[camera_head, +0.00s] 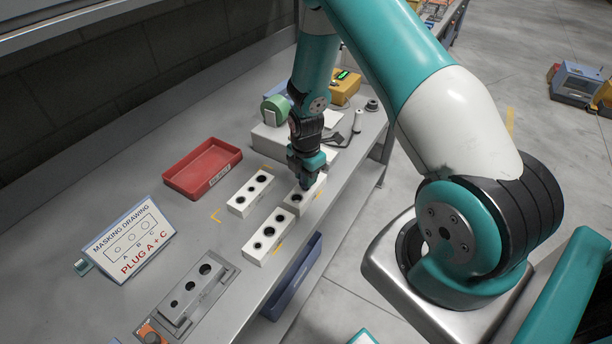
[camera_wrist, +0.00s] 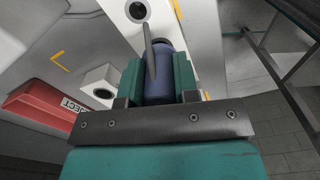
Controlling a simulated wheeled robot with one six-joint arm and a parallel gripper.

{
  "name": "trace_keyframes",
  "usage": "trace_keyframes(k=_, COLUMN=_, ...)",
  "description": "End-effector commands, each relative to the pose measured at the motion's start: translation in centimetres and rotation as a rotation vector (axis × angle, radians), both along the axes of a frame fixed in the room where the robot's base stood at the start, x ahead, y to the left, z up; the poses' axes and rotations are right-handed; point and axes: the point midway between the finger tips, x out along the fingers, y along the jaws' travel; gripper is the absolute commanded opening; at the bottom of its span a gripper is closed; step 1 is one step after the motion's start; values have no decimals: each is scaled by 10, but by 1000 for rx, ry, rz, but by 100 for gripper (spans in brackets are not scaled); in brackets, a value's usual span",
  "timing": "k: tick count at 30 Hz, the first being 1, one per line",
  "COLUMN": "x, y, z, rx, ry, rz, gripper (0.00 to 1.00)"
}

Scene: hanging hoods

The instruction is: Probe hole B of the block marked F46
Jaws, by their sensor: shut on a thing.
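Three white blocks with holes stand on the bench: one at the back (camera_head: 242,203), one at the front (camera_head: 258,250), and one at the right (camera_head: 318,194) under my gripper. No F46 mark is legible. My gripper (camera_head: 307,179) is shut on a dark blue probe handle (camera_wrist: 158,84). A thin grey pin (camera_wrist: 150,55) extends from the handle toward a dark hole (camera_wrist: 137,11) in a white block in the wrist view. The pin's tip appears beside that hole; I cannot tell its height or whether it touches. My gripper hides part of the right block.
A red tray (camera_head: 185,185) lies behind the blocks. A masking drawing sign (camera_head: 128,240) reads "PLUG A + C". A grey holed fixture (camera_head: 187,318) stands at the front left. A green roll (camera_head: 275,108) and a yellow device (camera_head: 345,91) stand farther back. A blue bin (camera_head: 292,281) hangs below the bench edge.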

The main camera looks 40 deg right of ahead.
Motion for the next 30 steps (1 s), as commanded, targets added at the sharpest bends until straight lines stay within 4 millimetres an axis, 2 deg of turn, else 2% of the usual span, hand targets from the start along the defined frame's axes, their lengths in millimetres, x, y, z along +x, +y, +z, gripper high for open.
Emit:
trace_keyframes(k=19, x=0, y=0, z=44, rx=0, ry=-1, rz=0, gripper=5)
trace_keyframes(k=30, x=0, y=0, z=46, rx=0, ry=0, rz=0, gripper=5)
